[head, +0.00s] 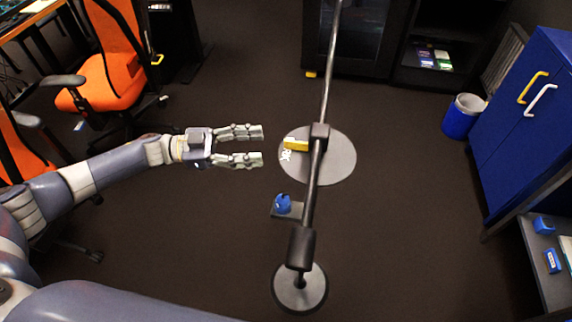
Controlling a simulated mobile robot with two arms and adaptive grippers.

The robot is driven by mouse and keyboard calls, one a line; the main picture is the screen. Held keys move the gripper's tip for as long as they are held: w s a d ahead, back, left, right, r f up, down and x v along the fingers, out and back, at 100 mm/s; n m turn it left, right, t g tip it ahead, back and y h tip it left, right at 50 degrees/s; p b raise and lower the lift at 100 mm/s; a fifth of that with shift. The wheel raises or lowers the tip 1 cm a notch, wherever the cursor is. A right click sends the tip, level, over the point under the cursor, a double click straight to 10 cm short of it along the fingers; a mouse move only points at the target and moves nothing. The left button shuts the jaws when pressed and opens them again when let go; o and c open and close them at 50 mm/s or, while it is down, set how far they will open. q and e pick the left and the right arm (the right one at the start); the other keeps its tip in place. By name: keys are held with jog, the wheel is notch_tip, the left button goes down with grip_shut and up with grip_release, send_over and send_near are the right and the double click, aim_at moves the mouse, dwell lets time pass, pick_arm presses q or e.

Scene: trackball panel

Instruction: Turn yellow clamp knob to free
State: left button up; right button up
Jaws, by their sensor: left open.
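The yellow clamp knob (295,144) is a short yellow bar. It sticks out to the left from a black clamp block (320,131) on a long dark metal pole (313,178). My left gripper (262,146) is open and empty, just left of the knob, with its two fingers pointing right at it. A small gap shows between the fingertips and the knob. White marking (286,156) shows just below the knob; it is too small to read. My right gripper is not in view.
A grey round base (337,160) lies beyond the pole, and another (288,290) stands at the front. A blue part (283,203) sits on a small plate left of the pole. A blue cabinet (525,120) stands right, orange chairs (105,85) left.

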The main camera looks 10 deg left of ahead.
pick_arm(q)
jog(key=s+a+r+m+g, duration=0.2)
jog(key=s+r+g, duration=0.1)
jog(key=s+g, duration=0.15)
jog(key=d+p, duration=0.2)
jog(key=d, duration=0.9)
jog(key=shift+s+t, duration=0.3)
jog(key=shift+t, duration=0.05)
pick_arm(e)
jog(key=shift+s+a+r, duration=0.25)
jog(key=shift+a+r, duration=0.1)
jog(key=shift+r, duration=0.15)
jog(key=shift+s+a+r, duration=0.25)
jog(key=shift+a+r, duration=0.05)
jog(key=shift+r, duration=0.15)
pick_arm(q)
jog(key=c, duration=1.1)
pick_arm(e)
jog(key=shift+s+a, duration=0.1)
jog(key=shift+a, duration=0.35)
